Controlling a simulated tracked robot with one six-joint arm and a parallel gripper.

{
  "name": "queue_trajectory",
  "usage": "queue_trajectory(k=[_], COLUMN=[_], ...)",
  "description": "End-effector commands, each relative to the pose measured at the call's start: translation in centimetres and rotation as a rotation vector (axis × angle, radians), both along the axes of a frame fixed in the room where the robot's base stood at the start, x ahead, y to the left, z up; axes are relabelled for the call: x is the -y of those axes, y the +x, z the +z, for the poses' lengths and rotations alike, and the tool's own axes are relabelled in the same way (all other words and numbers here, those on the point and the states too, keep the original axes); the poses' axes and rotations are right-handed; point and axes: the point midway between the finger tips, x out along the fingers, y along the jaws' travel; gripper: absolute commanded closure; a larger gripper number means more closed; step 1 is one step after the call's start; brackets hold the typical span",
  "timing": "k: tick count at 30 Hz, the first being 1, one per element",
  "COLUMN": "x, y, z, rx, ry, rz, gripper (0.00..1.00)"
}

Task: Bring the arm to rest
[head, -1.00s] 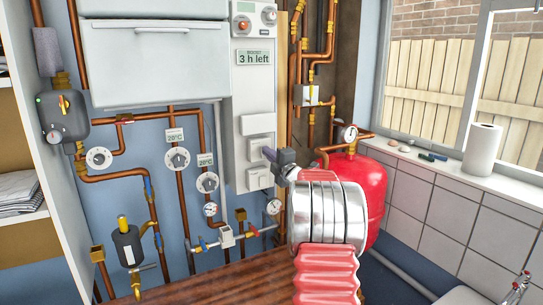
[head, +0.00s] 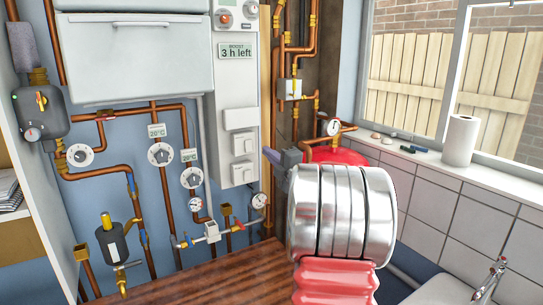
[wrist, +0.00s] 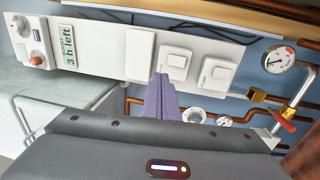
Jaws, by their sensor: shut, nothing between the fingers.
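My gripper (head: 268,153) is shut and empty, its purple-grey fingers together. In the head view its tips show just right of the lower switches on the white wall panel (head: 236,100). It also shows in the wrist view (wrist: 162,80), where the fingers point at the panel, between a blank plate and a square switch. I cannot tell how far the tips are from the panel. My arm rises from the bottom of the head view, with silver rings and a red sleeve, and hides part of the red tank (head: 335,157).
Copper pipes with valves and dials (head: 161,154) cover the blue wall at left. A pressure gauge (head: 331,127) stands above the tank. A paper roll (head: 461,140) stands on the window sill. A wooden top (head: 190,272) below is bare where it shows.

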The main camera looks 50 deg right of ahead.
Motion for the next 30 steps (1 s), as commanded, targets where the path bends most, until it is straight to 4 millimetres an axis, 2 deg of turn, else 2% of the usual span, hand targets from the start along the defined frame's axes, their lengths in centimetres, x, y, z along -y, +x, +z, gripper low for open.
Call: queue_trajectory(k=[6, 26, 30], x=[-0.6, -0.5, 0.5], y=[-1.3, -1.3, -1.6], z=[0.2, 0.2, -0.9], rx=[0.001, 0.003, -0.018], ry=[-0.001, 0.008, 0.080], rz=[0.002, 0.003, -0.036], gripper=[1.00, 1.00, 1.00])
